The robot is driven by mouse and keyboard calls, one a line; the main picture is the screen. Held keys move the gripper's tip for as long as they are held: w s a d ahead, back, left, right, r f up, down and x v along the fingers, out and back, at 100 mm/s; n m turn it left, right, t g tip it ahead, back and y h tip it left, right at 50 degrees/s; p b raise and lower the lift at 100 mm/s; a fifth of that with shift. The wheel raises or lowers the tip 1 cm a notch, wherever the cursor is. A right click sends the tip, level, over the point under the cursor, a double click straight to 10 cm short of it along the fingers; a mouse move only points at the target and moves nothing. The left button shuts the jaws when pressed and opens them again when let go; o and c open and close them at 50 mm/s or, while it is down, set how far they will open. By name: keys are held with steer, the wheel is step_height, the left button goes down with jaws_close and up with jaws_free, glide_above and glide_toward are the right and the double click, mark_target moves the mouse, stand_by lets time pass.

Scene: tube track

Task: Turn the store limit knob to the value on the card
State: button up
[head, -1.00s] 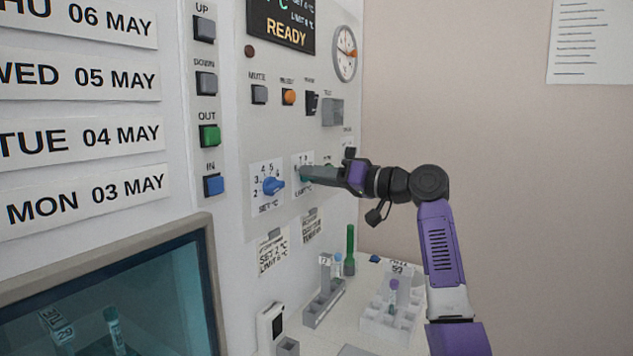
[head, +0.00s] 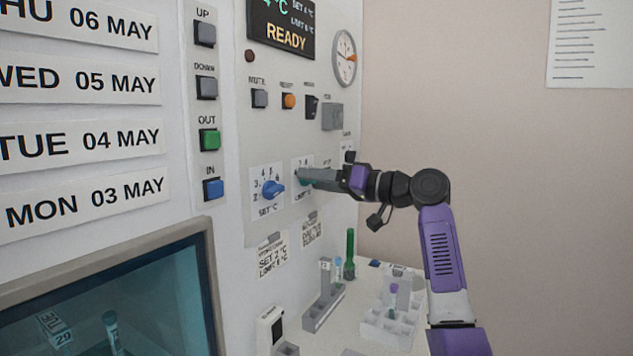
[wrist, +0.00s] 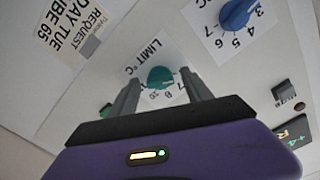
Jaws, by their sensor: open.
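The teal limit knob (wrist: 160,77) sits on a white dial plate marked LIMIT °C in the wrist view. In the head view only a bit of the knob (head: 303,177) shows beside my fingers. My gripper (wrist: 159,80) is open, with one finger on each side of the knob; I cannot tell whether either finger touches it. In the head view my gripper (head: 307,178) reaches the panel from the right. A card (head: 272,257) clipped below the dials seems to read SET 2 °C, LIMIT 6 °C; the small print is blurred. The knob's pointer is not clear.
The blue set knob (head: 273,189) is just left of the limit dial; it also shows in the wrist view (wrist: 237,12). A request card (wrist: 72,28) hangs nearby. Buttons and a READY display (head: 284,30) are above. Tube racks (head: 390,325) stand on the shelf below.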

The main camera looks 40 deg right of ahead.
steer(key=v, duration=0.7)
steer(key=shift+s+b, duration=0.25)
steer(key=shift+b, duration=0.1)
steer(key=shift+d, duration=0.15)
